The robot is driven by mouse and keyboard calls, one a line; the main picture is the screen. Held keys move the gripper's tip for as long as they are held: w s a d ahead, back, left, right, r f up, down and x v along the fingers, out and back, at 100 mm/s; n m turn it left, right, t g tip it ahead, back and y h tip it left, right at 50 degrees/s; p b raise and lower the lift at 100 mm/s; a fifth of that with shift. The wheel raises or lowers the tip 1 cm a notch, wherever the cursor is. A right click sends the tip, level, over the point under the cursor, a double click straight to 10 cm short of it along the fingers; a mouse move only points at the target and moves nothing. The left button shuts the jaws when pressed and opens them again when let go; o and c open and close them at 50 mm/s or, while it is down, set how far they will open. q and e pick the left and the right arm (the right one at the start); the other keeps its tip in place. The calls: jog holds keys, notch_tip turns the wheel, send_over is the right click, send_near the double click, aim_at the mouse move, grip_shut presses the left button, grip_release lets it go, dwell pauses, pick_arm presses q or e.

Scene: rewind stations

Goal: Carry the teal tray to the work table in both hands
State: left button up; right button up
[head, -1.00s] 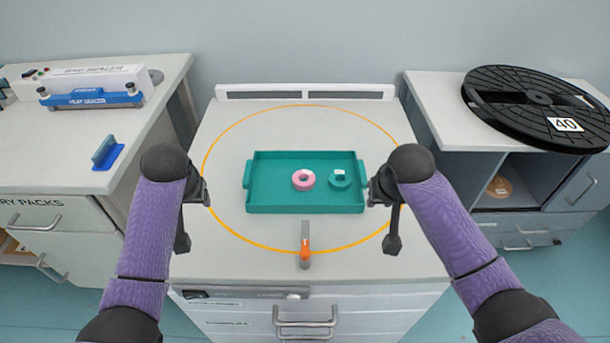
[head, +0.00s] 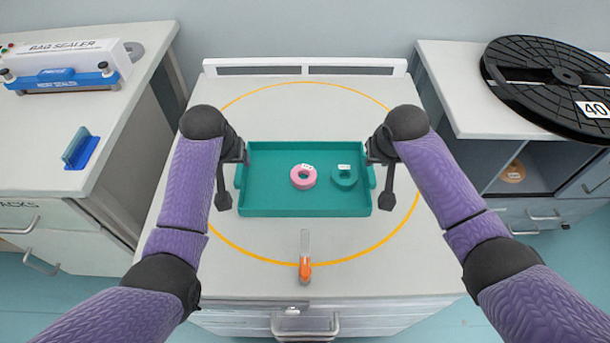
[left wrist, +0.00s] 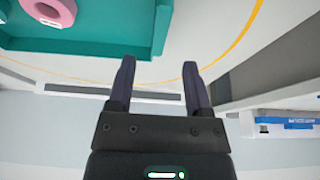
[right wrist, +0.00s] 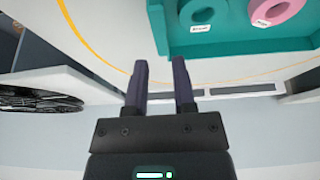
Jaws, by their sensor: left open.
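The teal tray (head: 272,198) lies flat on a white-topped cabinet (head: 225,285), inside an orange ring. It has a tab handle at its left and right ends. A pink roll (head: 303,176) and a teal roll (head: 344,176) lie in it. My left gripper (head: 240,160) is at the tray's left end, open and empty. In the left wrist view, the tray (left wrist: 125,45) is beyond its spread fingers. My right gripper (head: 374,160) is at the right end, its fingers apart with nothing between them; the tray (right wrist: 235,47) also shows in the right wrist view. Which surface is the work table, I cannot tell.
An orange-handled tool (head: 305,268) lies in front of the tray. A counter with a bag sealer (head: 70,65) and a blue holder (head: 80,150) stands at left. A cabinet with a large black reel (head: 550,85) stands at right. A low rail (head: 300,67) edges the back.

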aim_at(239, 168)
pick_arm(q)
jog(key=x, duration=0.6)
jog(key=shift+w, duration=0.15)
pick_arm(e)
jog(key=x, duration=0.6)
jog(key=shift+w, duration=0.15)
pick_arm(q)
jog(key=shift+w+f, duration=0.2)
jog(key=shift+f, duration=0.45)
pick_arm(e)
jog(key=shift+w+f, duration=0.2)
jog(key=shift+f, duration=0.4)
pick_arm(q)
jog(key=c, duration=0.5)
pick_arm(e)
grip_shut()
pick_arm(q)
grip_shut()
jog(key=shift+r, duration=0.15)
pick_arm(e)
jog(key=shift+r, duration=0.1)
